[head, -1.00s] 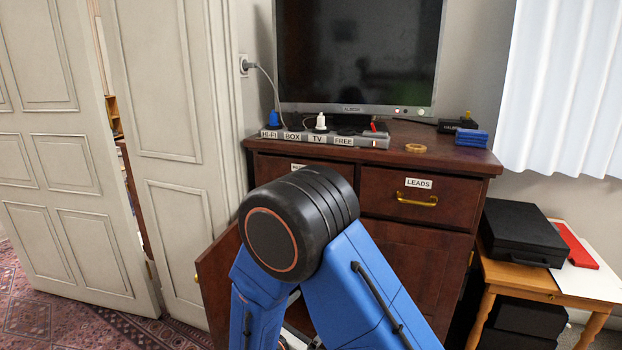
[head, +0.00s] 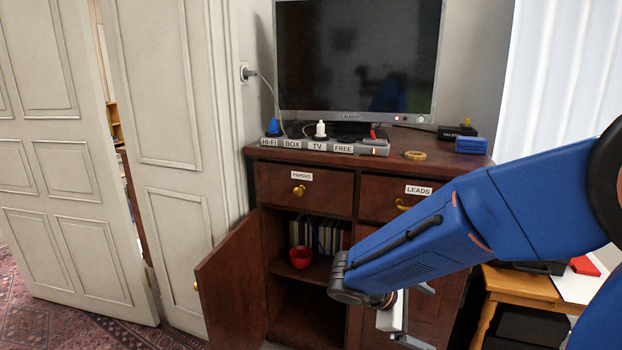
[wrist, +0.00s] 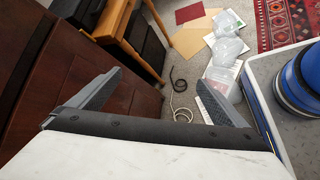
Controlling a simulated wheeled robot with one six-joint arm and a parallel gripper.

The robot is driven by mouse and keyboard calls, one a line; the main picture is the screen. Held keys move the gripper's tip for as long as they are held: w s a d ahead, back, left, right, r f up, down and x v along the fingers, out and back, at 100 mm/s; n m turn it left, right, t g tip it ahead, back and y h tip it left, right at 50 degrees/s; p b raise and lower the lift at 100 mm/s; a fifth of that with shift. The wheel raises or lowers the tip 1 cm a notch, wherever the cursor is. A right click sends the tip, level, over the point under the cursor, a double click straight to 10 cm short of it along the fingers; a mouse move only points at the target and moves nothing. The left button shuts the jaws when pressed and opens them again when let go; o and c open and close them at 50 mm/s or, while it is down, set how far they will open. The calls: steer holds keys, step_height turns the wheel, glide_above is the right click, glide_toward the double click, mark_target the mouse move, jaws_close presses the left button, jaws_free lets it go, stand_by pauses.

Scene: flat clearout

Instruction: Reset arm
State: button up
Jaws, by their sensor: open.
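My blue arm reaches in from the right in the head view. My gripper (head: 418,316) hangs low in front of the cabinet's (head: 310,325) right half, pointing downward. It also shows in the wrist view (wrist: 157,80), with its two grey fingers spread wide. Nothing is between the fingers. The arm hides much of the cabinet's lower right front.
The cabinet's left door (head: 235,282) stands open; a red bowl (head: 300,257) sits on its shelf. A TV (head: 358,60) and power strip (head: 325,147) stand on top. Papers (wrist: 190,42) and cables (wrist: 180,97) lie on the floor. A small wooden table (head: 518,284) stands right.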

steer(key=s+d+r+m+t+y, duration=0.1)
steer(key=s+r+m+y, duration=0.3)
steer(key=s, duration=0.5)
steer(key=s+d+r+m+t+y, duration=0.1)
steer(key=s+r+m+y, duration=0.3)
steer(key=s+m+y, duration=0.2)
steer(key=s+m, duration=0.2)
steer(key=shift+s+m+t, duration=0.3)
steer(key=shift+s+m, duration=0.1)
